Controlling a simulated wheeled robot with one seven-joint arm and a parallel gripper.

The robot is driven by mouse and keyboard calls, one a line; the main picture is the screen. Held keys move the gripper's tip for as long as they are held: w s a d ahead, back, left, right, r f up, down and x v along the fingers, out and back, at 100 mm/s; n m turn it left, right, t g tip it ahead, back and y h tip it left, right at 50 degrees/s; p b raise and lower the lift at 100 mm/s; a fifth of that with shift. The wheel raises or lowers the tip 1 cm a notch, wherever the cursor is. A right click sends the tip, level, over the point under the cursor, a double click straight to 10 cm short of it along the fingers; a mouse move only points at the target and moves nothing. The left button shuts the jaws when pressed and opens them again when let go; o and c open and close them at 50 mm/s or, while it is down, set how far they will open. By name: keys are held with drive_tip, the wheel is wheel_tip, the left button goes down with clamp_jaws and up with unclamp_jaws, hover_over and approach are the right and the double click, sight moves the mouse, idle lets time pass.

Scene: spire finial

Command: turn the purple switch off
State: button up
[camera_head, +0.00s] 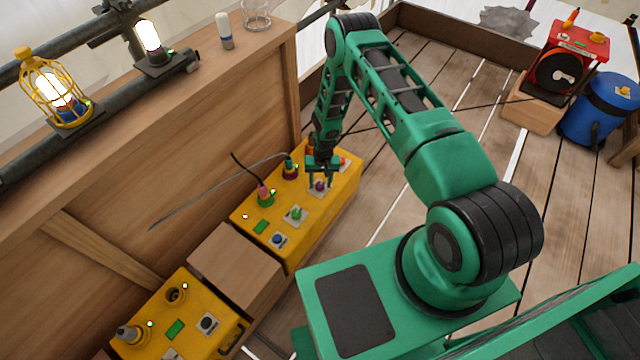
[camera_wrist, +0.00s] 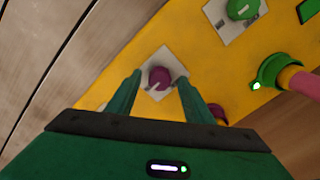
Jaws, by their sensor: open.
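The purple switch (camera_wrist: 160,78) is a round knob on a pale square plate on a yellow box. It shows in the wrist view between the two fingers of my gripper (camera_wrist: 157,92), which is open around the knob's sides. I cannot tell whether the fingers touch it. In the head view the purple switch (camera_head: 319,186) sits on the far yellow box (camera_head: 335,213), with my gripper (camera_head: 320,180) right over it. The knob's exact turn angle is hard to read.
On the same box are a green knob (camera_head: 296,214), a blue knob (camera_head: 278,239), and a pink plug (camera_head: 265,194) with a cable. A second yellow box (camera_head: 190,290) stands nearer, past a wooden block (camera_head: 236,266). A wooden wall (camera_head: 190,150) runs along the left, with lit lamps above.

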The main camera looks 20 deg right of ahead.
drive_tip(key=shift+f, duration=0.25)
drive_tip(key=c, duration=1)
drive_tip(key=shift+c, duration=0.2)
